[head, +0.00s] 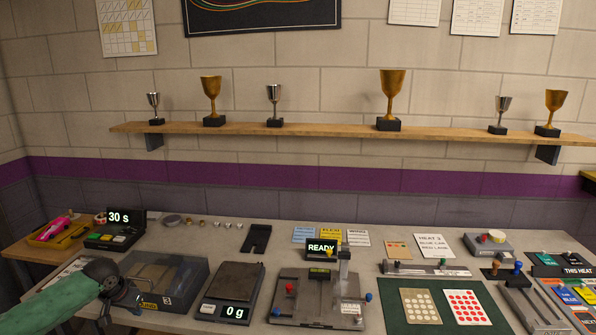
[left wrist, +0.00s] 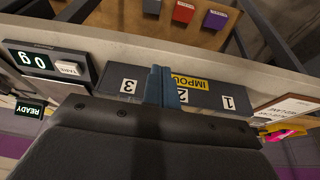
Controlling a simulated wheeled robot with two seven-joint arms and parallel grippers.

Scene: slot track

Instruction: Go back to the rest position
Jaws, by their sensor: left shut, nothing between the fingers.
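My left gripper (head: 132,298) is at the lower left of the head view, on a green-sleeved arm, by the left front corner of the impound box (head: 185,296). In the left wrist view its narrow blue fingers (left wrist: 163,86) are shut together with nothing between them. They overlap the box's numbered front (left wrist: 207,98), which shows a yellow label and the numbers 3, 2 and 1. I cannot tell whether they touch it. My right gripper is in neither view.
Right of the box stand a scale (head: 237,283) reading 0 g and a grey fixture (head: 312,305) near a READY display (head: 322,246). A 30 s timer (head: 118,227) and a tray with a pink car (head: 55,228) are at left. A green mat (head: 395,318) lies front right.

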